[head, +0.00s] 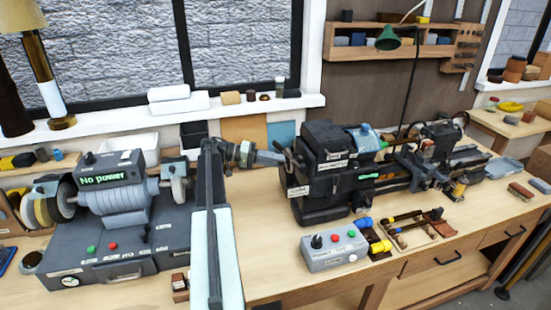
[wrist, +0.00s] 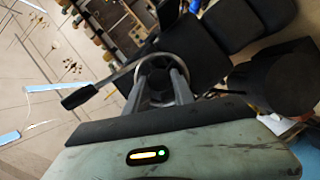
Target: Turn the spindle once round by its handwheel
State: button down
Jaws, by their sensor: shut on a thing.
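The lathe (head: 325,165) with its dark headstock stands on the bench right of centre. In the wrist view the handwheel (wrist: 153,62) is a metal ring at the end of a dark body, with a black handle (wrist: 80,97) sticking out to the lower left. My gripper (head: 272,158) reaches the headstock's left end. In the wrist view my gripper's two grey fingers (wrist: 162,85) are shut on the handwheel. Their tips and part of the ring are hidden. In the head view the handwheel is mostly hidden behind the gripper and headstock.
A grinder (head: 120,210) with a lit "No power" display stands at the left of the bench. A grey control box (head: 335,248) with buttons and a tool tray (head: 412,228) sit in front of the lathe. A window sill (head: 110,122) runs behind.

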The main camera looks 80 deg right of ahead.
jog(key=shift+s+a+m+t+h+p, duration=0.15)
jog(key=shift+m+t+h+p, duration=0.8)
jog(key=shift+m, duration=1.2)
jog(key=shift+a+m+t+h+p, duration=0.25)
jog(key=shift+m+t+h, duration=0.35)
jog(key=shift+m+h, duration=1.1)
jog(key=shift+s+a+m+t+h+p, duration=0.15)
jog(key=shift+m+t+h+p, duration=0.55)
jog(key=shift+m, duration=1.85)
jog(key=shift+a+f+m+h+b, duration=0.15)
jog(key=shift+m+h+b, duration=0.8)
jog(key=shift+m, duration=0.25)
jog(key=shift+f+m+h+b, duration=0.15)
jog(key=shift+m+h+b, duration=0.55)
jog(key=shift+m+b, duration=0.9)
jog(key=shift+m+h+b, duration=0.3)
jog(key=shift+m+b, duration=0.1)
jog(key=shift+m, duration=0.1)
jog(key=shift+m+b, duration=0.4)
jog(key=shift+m, duration=0.2)
jog(key=c, duration=1.1)
grip_release()
jog(key=shift+r, duration=0.2)
